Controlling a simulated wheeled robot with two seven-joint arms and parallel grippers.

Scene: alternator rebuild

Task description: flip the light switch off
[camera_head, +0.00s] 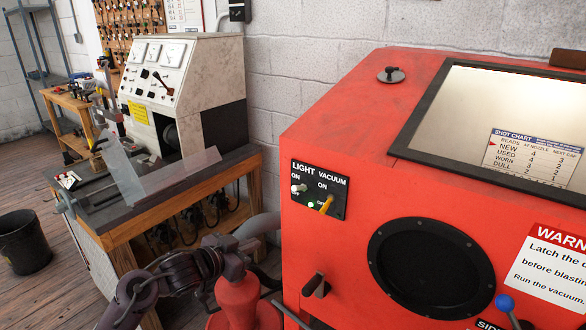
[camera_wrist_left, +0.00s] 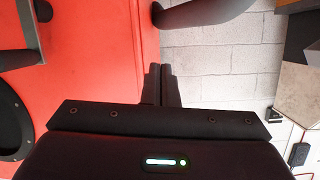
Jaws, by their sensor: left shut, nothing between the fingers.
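The light switch (camera_head: 299,188) is a small white toggle under the word LIGHT on a black panel (camera_head: 334,183) on the red cabinet's front. ON is printed above it; its exact tilt is too small to tell. A yellow vacuum toggle (camera_head: 326,205) and a small lit green lamp sit to its right. My left gripper (camera_head: 246,246) is below and left of the panel, apart from the switch. In the left wrist view its fingers (camera_wrist_left: 160,85) are together and empty, with the red cabinet to their left and the wall beyond. My right gripper is not in view.
The red blast cabinet (camera_head: 345,130) has a bright window and a round black port (camera_head: 430,267). A dark handle (camera_head: 316,286) and a blue-knobbed lever (camera_head: 505,303) stick out. A workbench (camera_head: 180,195) with a test machine (camera_head: 190,85) stands left, beside a black bucket (camera_head: 23,242).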

